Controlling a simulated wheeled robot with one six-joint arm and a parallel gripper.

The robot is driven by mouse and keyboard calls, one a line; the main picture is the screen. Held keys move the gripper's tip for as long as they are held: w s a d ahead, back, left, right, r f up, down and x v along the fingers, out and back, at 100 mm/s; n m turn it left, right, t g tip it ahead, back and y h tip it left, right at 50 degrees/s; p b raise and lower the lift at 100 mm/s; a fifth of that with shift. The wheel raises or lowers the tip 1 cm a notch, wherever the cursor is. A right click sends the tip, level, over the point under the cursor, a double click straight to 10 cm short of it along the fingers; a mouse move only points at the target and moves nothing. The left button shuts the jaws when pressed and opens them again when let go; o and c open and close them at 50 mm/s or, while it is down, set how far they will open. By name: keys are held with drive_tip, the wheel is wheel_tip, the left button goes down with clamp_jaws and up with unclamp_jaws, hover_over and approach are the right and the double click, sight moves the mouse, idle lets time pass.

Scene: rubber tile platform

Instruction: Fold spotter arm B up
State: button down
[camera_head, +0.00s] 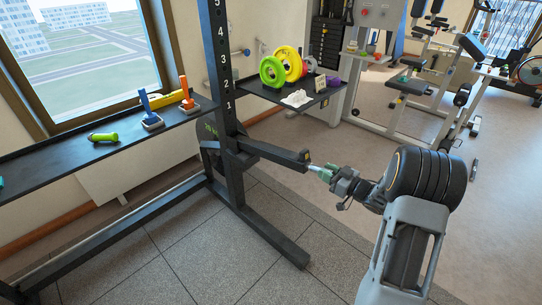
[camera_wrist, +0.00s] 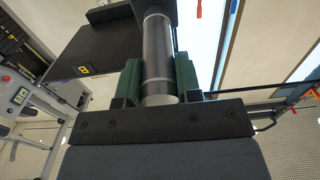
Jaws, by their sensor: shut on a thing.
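The spotter arm (camera_head: 268,151) is a black beam that juts out roughly level from the dark rack upright (camera_head: 222,100) toward the right. A small yellow mark shows at its free end. My gripper (camera_head: 319,172) is at that free end, with its green fingers around a pale grip. In the wrist view my gripper (camera_wrist: 158,84) is shut on a grey cylindrical handle (camera_wrist: 157,50), one green finger on each side. The handle's far end runs up toward dark parts at the top of the picture.
A black shelf (camera_head: 262,92) with green and yellow plates (camera_head: 280,65) stands behind the beam. The rack's foot (camera_head: 270,240) runs along the tiled floor. Gym machines stand at the back right.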

drive_tip(key=shift+d+r, duration=0.1)
drive_tip(key=shift+d, duration=0.05)
drive_tip(key=shift+r, duration=0.35)
drive_tip(key=w+a+r+p, duration=0.1)
drive_tip(key=r+p, duration=0.4)
drive_tip(key=r, duration=0.1)
drive_tip(key=w+a+r+p, duration=0.2)
drive_tip(key=r+p, duration=0.2)
drive_tip(key=r, duration=0.2)
drive_tip(key=shift+w+r+p, duration=0.2)
drive_tip(key=shift+w+p, duration=0.05)
drive_tip(key=shift+p, duration=0.1)
drive_tip(key=w+a+r+p, duration=0.2)
drive_tip(key=w+r+p, duration=0.1)
drive_tip(key=r+p, duration=0.1)
drive_tip(key=w+a+r+p, duration=0.3)
drive_tip(key=r+p, duration=0.1)
drive_tip(key=r, duration=0.3)
drive_tip(key=shift+a, duration=0.3)
drive_tip(key=shift+r, duration=0.1)
